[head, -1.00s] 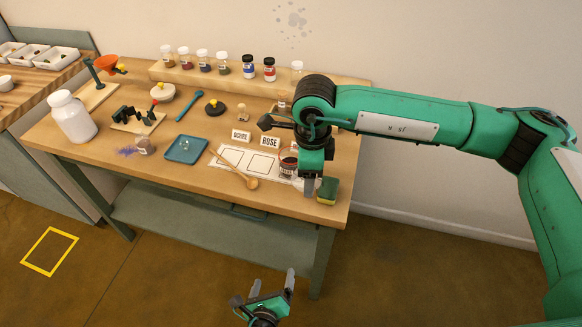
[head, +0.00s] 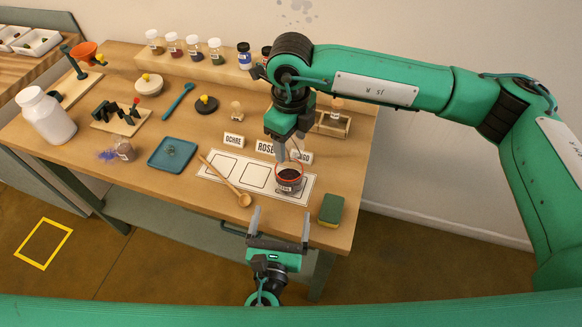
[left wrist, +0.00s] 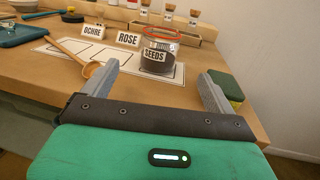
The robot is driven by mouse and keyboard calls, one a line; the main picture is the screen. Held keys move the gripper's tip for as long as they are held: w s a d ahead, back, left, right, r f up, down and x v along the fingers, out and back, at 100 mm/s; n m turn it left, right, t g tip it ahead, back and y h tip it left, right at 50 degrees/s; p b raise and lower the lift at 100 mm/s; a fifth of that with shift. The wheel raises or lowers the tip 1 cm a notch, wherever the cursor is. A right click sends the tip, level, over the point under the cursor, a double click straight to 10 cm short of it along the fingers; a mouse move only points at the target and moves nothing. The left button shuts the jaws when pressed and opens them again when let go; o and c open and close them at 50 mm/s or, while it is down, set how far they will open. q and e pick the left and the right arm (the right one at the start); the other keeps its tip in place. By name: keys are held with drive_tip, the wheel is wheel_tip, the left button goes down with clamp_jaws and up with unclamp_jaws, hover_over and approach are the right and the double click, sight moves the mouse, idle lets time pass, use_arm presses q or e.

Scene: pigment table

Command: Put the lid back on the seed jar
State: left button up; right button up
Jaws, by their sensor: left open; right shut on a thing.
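The seed jar (head: 289,187) is clear glass with a red ring at its mouth and dark contents. It stands upright at the right end of the white mat, and its SEEDS label shows in the left wrist view (left wrist: 155,58). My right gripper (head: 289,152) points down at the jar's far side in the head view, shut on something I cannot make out. A dark disc with a yellow knob (head: 206,104) and a cream disc with a yellow knob (head: 149,85) lie farther back. I cannot tell which is the lid. My left gripper (head: 280,226) is open and empty at the table's front edge.
A wooden spoon (head: 225,181) lies across the white mat (head: 222,168), left of the jar. A green sponge (head: 331,209) lies to the right. Name cards stand behind the mat. A blue tray (head: 171,155) and white bottle (head: 46,117) are farther left.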

sight(287, 187)
use_arm(q)
drive_tip(key=shift+s, duration=0.2)
use_arm(e)
drive_tip(key=shift+s+r, duration=0.1)
drive_tip(key=shift+s, duration=0.1)
use_arm(q)
drive_tip(key=shift+w, duration=0.45)
use_arm(e)
drive_tip(key=shift+w, duration=0.1)
use_arm(q)
drive_tip(key=w, duration=0.3)
drive_tip(key=w+d, duration=0.1)
drive_tip(key=w, duration=0.7)
drive_tip(key=shift+w+d, duration=0.1)
drive_tip(key=shift+d, duration=0.3)
drive_tip(key=c, duration=1.5)
drive_tip(key=shift+o, duration=0.2)
use_arm(e)
drive_tip(key=shift+f, duration=2.55)
drive_tip(key=shift+f, duration=0.85)
